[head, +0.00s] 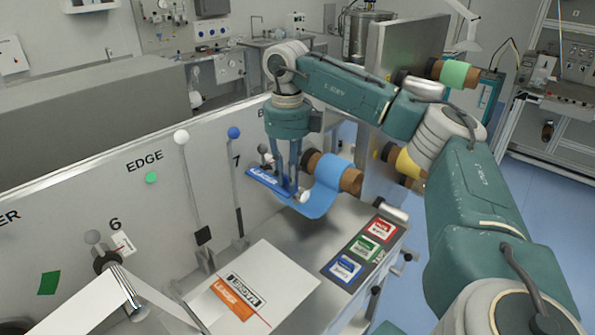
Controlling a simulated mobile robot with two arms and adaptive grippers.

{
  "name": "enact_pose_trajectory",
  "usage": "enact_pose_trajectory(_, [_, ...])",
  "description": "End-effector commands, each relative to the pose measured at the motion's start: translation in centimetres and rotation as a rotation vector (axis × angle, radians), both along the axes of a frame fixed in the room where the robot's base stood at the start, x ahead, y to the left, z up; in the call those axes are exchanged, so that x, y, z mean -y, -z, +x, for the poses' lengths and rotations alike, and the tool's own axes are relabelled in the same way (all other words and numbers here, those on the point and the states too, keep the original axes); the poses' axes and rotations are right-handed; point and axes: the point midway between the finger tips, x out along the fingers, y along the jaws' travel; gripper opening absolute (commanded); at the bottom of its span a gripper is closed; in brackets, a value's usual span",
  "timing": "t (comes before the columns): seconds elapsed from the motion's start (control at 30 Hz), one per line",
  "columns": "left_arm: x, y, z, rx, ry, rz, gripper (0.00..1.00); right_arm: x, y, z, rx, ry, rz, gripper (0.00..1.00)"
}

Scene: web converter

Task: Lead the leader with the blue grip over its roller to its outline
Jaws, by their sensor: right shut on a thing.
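My right gripper (288,188) points down from the wrist and is shut on the blue grip (265,181), a flat bar with white lettering. The blue leader (322,198) is a curved sheet that runs from this grip to a brown-cored roll (345,177) on the right. The grip is held in the air near the machine wall, above the metal deck. A small white roller end (304,196) shows beside the fingers. A pale plate (268,277) with an orange printed label (233,298) and a black-lettered label lies in front. My left gripper is out of view.
Two upright levers, with a white knob (181,137) and a blue knob (234,132), stand left of the gripper. A dark panel with red, green and blue cards (368,249) lies at right. Green (454,74) and yellow (405,162) rolls are behind my arm.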

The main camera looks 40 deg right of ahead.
Motion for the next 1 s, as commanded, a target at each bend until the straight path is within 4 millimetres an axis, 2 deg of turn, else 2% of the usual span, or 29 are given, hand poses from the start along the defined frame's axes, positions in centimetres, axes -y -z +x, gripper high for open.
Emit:
enact_pose_trajectory(0.17, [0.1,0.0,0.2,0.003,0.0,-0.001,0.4,-1.9,0.0,-0.1,0.001,-0.004,0.0,0.0])
enact_pose_trajectory(0.47, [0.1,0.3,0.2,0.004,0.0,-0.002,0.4,-4.1,2.0,-0.3,0.001,-0.003,0.0,0.0])
enact_pose_trajectory(1.0, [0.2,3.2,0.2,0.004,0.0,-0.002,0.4,-8.0,5.9,-0.6,0.001,-0.001,0.0,0.0])
